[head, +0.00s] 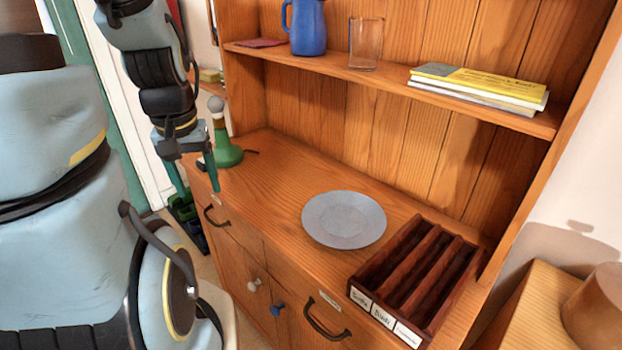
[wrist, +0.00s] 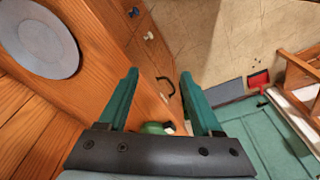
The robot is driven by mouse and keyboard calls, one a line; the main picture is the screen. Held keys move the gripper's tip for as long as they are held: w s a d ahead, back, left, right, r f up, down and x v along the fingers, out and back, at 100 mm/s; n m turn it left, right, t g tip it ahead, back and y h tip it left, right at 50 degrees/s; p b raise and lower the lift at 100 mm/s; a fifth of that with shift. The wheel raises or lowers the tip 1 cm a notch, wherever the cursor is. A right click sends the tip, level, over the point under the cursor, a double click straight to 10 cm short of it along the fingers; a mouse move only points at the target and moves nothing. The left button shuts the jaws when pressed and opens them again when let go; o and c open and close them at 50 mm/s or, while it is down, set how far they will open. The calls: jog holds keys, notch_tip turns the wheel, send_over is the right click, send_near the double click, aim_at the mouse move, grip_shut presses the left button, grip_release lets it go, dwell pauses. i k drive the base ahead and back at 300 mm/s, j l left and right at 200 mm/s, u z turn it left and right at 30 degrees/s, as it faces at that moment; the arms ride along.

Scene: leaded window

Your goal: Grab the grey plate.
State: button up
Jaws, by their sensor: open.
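The grey plate (head: 344,219) lies flat on the wooden cabinet top (head: 280,185), right of its middle in the head view. In the wrist view the plate (wrist: 40,39) is at the upper left, outside the jaws. My gripper (wrist: 158,75) is open, with two green fingers apart and nothing between them. In the head view my gripper (head: 207,178) hangs at the left end of the cabinet, well left of the plate, close to a green bottle-like object (head: 228,154). The gap between that object and the fingers cannot be judged.
A dark wooden divided tray (head: 420,275) stands right of the plate. The shelf above holds a blue jug (head: 307,28), a glass (head: 366,45) and books (head: 478,85). Drawer handles (head: 325,315) stick out in front. The cabinet top between bottle and plate is clear.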

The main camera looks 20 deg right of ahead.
aim_at(343, 220)
jog(key=i+j, duration=0.1)
jog(key=j, duration=0.4)
jog(key=i+j, duration=0.1)
jog(key=j, duration=0.4)
jog(key=i+j+z, duration=0.1)
jog(key=j, duration=0.4)
jog(key=i+j, duration=0.1)
jog(key=j, duration=0.4)
jog(key=i+z, duration=0.1)
jog(key=z, duration=0.25)
jog(key=j+z, duration=0.1)
jog(key=z, duration=0.3)
jog(key=i+j+z, duration=0.1)
jog(key=z, duration=0.25)
jog(key=i, duration=0.3)
